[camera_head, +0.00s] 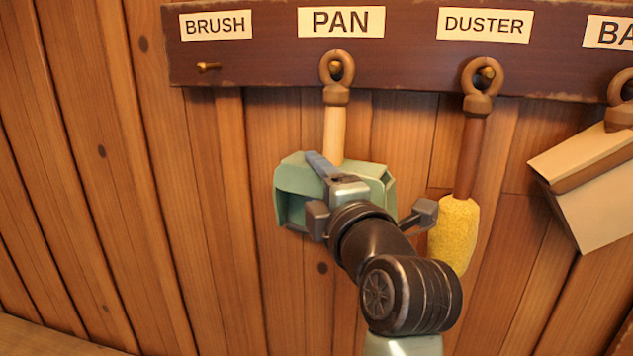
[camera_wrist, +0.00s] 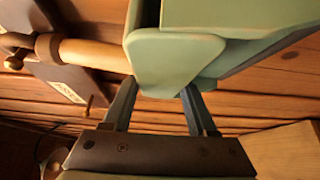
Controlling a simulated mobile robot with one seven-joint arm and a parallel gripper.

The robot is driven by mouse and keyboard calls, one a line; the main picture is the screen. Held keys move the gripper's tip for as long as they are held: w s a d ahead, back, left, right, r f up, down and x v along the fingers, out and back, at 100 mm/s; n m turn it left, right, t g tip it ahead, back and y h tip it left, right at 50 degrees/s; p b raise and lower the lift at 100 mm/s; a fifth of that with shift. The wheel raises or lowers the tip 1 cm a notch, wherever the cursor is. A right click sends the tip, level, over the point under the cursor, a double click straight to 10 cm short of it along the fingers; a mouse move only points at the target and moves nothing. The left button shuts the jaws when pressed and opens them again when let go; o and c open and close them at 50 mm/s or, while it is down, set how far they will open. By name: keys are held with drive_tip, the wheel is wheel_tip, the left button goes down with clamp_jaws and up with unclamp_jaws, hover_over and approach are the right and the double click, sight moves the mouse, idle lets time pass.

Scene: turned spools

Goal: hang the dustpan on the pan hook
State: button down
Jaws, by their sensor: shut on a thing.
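The green dustpan (camera_head: 295,175) with its pale wooden handle (camera_head: 334,130) is upright below the PAN label (camera_head: 341,21) in the head view. The brass pan hook (camera_head: 337,70) shows inside the brown ring (camera_head: 327,76) at the handle's top. I cannot tell whether the ring's weight rests on the hook. My gripper (camera_head: 322,168) is at the pan body, shut on it. In the wrist view the fingers of my gripper (camera_wrist: 160,92) are on either side of a green wall of the dustpan (camera_wrist: 170,62), and the handle (camera_wrist: 92,54) extends left.
The dark rack board (camera_head: 260,60) runs along the wooden wall. The BRUSH hook (camera_head: 208,67) is bare. The yellow duster (camera_head: 455,235) hangs close to the right of my gripper. A tan item (camera_head: 590,185) hangs further right. The wall left of the dustpan is clear.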

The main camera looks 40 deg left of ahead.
idle(0.3)
drive_tip(key=shift+c, duration=0.6)
unclamp_jaws()
drive_tip(key=shift+d+f, duration=0.1)
drive_tip(key=shift+d, duration=0.05)
drive_tip(key=b+v, duration=0.5)
drive_tip(key=v, duration=0.7)
drive_tip(key=shift+s+d+b, duration=0.2)
drive_tip(key=shift+d+b, duration=0.1)
